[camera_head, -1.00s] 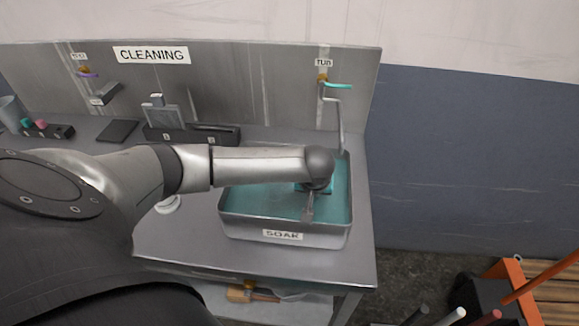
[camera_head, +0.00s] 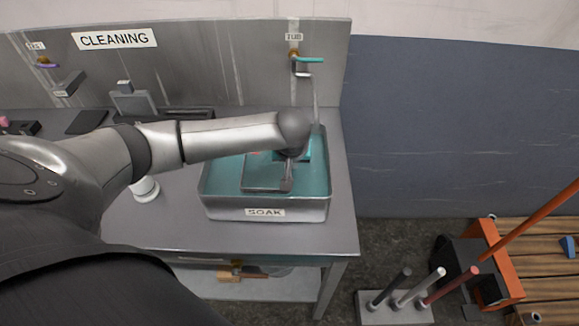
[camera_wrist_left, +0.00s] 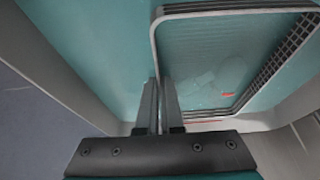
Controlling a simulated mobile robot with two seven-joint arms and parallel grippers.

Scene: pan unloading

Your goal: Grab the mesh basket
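The mesh basket (camera_head: 262,190) is a grey thin-rimmed rectangular frame at the teal water in the steel tub (camera_head: 315,208) marked SOAK. Its rim and dark mesh wall (camera_wrist_left: 285,50) show large in the left wrist view. My left gripper (camera_head: 287,185) points down at the basket's right side in the head view. In the wrist view its two fingers (camera_wrist_left: 160,84) are close together with the basket's rim between them. Part of the basket is hidden behind my wrist. My right gripper is in neither view.
A tap (camera_head: 309,60) with a thin spout stands at the tub's back. A white round item (camera_head: 146,190) sits left of the tub. The counter's front strip (camera_head: 220,238) is clear. A rack with several upright handles (camera_head: 395,308) stands on the floor at right.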

